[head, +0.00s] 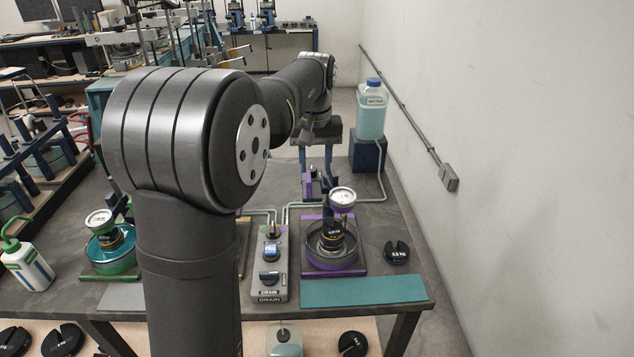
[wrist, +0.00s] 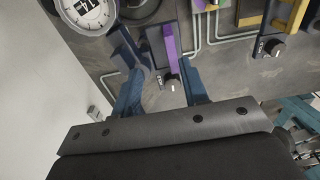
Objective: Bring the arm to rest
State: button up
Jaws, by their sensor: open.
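My arm (head: 185,150) reaches from the near side over the table to the far right. My gripper (head: 318,168) is at its end, over the back of the bench, pointing down with its blue fingers apart. In the wrist view my gripper (wrist: 162,82) shows the two blue fingers spread, with nothing clasped. A purple lever part (wrist: 170,45) appears between them in the picture, with a small knob (wrist: 172,82) at its end. The purple stand (head: 314,184) is just below my gripper in the head view. I cannot tell whether the fingers touch it.
A dial-topped purple station (head: 333,258) and a drain switch box (head: 269,268) stand nearer. A bottle of blue liquid (head: 371,110) sits on a dark block to the right, near the wall (head: 520,150). A black weight (head: 396,252) and teal mat (head: 363,291) lie in front.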

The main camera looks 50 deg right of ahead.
jog(key=o, duration=0.7)
jog(key=r, duration=0.2)
jog(key=s+d+r, duration=0.1)
jog(key=r, duration=0.1)
jog(key=d+r, duration=0.1)
jog(key=r, duration=0.1)
jog(key=shift+s+r, duration=0.15)
jog(key=shift+s, duration=0.1)
jog(key=s+a+r, duration=0.2)
jog(key=s+r, duration=0.1)
jog(key=r, duration=1.1)
jog(key=f, duration=1)
jog(key=shift+s+d+f, duration=0.1)
jog(key=shift+d+f, duration=0.05)
jog(key=shift+d, duration=0.1)
notch_tip(320, 180, up, 10)
jog(key=shift+f, duration=0.15)
notch_tip(320, 180, down, 9)
jog(key=shift+r, duration=2.7)
